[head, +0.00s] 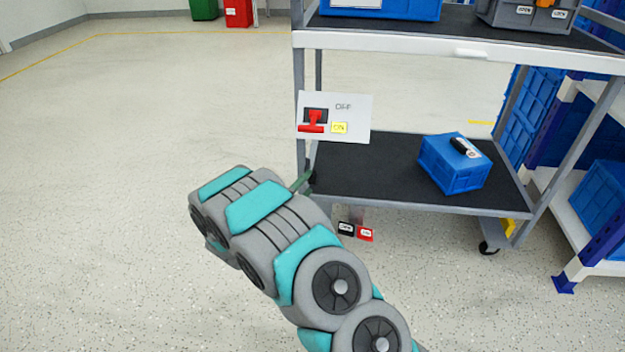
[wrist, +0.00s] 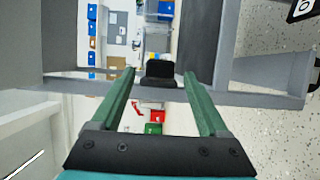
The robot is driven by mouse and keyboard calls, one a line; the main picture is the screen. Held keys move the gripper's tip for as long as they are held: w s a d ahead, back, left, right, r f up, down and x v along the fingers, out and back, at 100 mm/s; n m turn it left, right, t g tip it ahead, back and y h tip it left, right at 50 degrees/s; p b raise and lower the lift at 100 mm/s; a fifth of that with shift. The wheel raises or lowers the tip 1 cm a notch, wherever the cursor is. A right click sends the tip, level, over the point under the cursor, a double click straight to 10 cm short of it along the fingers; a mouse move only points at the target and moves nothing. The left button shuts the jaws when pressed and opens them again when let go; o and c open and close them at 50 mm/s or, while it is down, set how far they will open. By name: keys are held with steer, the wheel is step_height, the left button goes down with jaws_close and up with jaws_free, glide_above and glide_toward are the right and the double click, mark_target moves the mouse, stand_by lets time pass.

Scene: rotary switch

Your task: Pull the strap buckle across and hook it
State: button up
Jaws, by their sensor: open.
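No strap or buckle can be made out. A white panel (head: 350,118) with a red T-shaped handle (head: 314,121) on a dark plate hangs at the cart's left post, marked OFF with a yellow tag (head: 339,128). My gripper (head: 303,181) is below the panel by the post, largely hidden behind my arm in the head view. In the wrist view my gripper (wrist: 159,80) is open, its two green fingers apart. A small black block (wrist: 160,70) on a grey bar shows between the fingertips; whether they touch it is unclear.
The grey cart (head: 400,45) has a lower shelf (head: 375,170) bearing a blue crate (head: 455,165). A black tag (head: 346,228) and a red tag (head: 366,234) show below the shelf edge. Blue racking stands at right. The floor at left is clear.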

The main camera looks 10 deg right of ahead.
mark_target(310, 181)
steer(key=shift+x, duration=2.1)
jaws_close()
